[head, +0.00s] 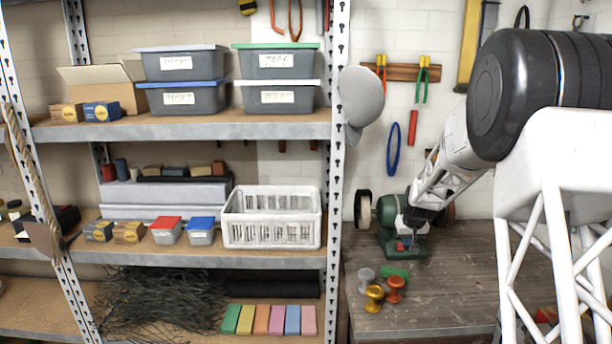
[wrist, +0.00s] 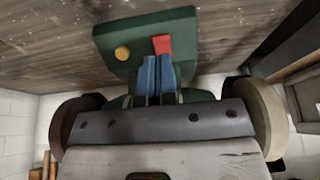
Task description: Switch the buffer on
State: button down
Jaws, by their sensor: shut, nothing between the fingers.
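The buffer is a green bench machine (head: 389,246) on the wooden workbench, with a wheel at each end. The red switch also shows small in the head view (head: 400,246). My gripper (wrist: 158,60) is over the front of the base, its blue fingers shut and empty. The fingertips are right at the near edge of the red switch; I cannot tell whether they touch it. My wrist hides much of the buffer's body.
A shelving unit (head: 335,180) with bins stands at the left. Tools hang on the wall behind. The bench's front middle is clear.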

jog(key=shift+v, duration=0.75)
jog(key=s+a+r, duration=0.3)
jog(key=s+r, duration=0.2)
jog(key=s, duration=0.4)
jog(key=s+a+r, duration=0.4)
jog(key=s+r, duration=0.1)
jog(key=s, duration=0.3)
jog(key=s+a+r, duration=0.3)
jog(key=s+r, duration=0.2)
jog(key=s, duration=0.4)
jog(key=s+a+g, duration=0.1)
jog(key=s+a, duration=0.1)
jog(key=s, duration=1.3)
jog(key=s+a, duration=0.3)
jog(key=s, duration=1.2)
jog(key=shift+s+f+g, duration=0.3)
jog(key=shift+s+g, duration=0.05)
jog(key=shift+g, duration=0.05)
jog(key=shift+w, duration=0.15)
